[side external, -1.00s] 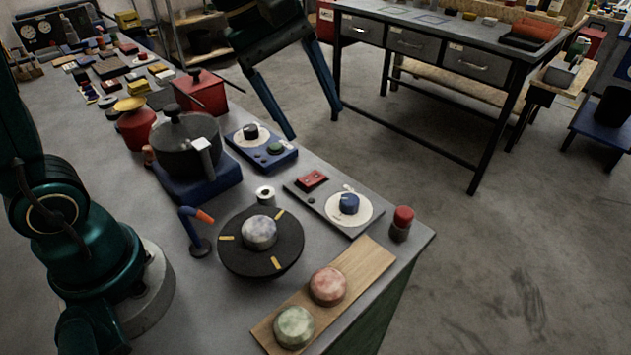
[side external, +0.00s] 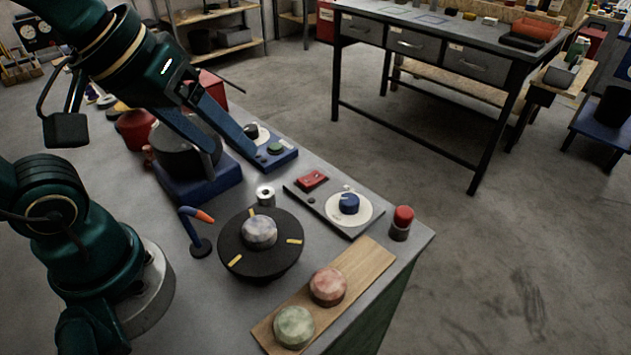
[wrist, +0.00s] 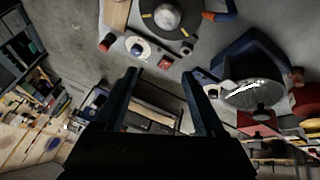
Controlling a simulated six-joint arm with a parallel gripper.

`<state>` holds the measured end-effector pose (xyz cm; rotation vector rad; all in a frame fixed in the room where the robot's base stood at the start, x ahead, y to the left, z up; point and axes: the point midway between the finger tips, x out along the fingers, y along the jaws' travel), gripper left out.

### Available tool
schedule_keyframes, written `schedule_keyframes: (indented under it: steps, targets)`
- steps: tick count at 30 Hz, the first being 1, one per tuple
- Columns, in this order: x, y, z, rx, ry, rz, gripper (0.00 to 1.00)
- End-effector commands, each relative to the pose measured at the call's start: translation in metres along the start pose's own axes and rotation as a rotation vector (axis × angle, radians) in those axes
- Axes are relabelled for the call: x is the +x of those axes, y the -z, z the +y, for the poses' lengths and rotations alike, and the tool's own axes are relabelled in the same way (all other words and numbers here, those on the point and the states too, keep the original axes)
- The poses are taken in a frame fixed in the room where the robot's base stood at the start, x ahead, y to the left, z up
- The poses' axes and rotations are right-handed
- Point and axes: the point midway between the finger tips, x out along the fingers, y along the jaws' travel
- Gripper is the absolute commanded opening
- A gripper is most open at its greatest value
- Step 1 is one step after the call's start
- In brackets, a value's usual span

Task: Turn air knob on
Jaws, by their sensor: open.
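A grey panel (side external: 322,216) on the bench carries a blue knob (side external: 349,203) on a white dial and a red rocker switch (side external: 312,180). A blue panel (side external: 283,160) behind it carries a black knob (side external: 250,131) and a green button (side external: 275,148). I cannot tell from labels which knob is for air. My gripper (side external: 232,154) is open and empty, its fingers by the pot and the blue panel's left side. In the wrist view, my gripper (wrist: 158,74) has its fingers wide apart, with the blue knob (wrist: 137,49) beyond them.
A dark pot (side external: 175,155) on a blue base (side external: 208,186) stands beside my fingers. A black turntable (side external: 262,264) bears a marbled puck (side external: 259,232). A wooden board (side external: 362,262) holds two pucks. A red-capped cylinder (side external: 402,220) and a blue-orange spout (side external: 190,228) stand nearby.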

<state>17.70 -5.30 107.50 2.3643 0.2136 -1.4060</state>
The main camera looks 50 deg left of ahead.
Motion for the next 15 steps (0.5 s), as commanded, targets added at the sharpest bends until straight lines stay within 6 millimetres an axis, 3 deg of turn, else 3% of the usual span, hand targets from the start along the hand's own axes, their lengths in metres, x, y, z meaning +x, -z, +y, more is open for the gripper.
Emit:
schedule_keyframes:
  steps: [7,15]
  targets:
    - [0.014,-0.024,-0.025,0.318,0.062,-0.008,0.71]
    - [0.008,-0.013,-0.021,0.420,0.061,0.016,0.71]
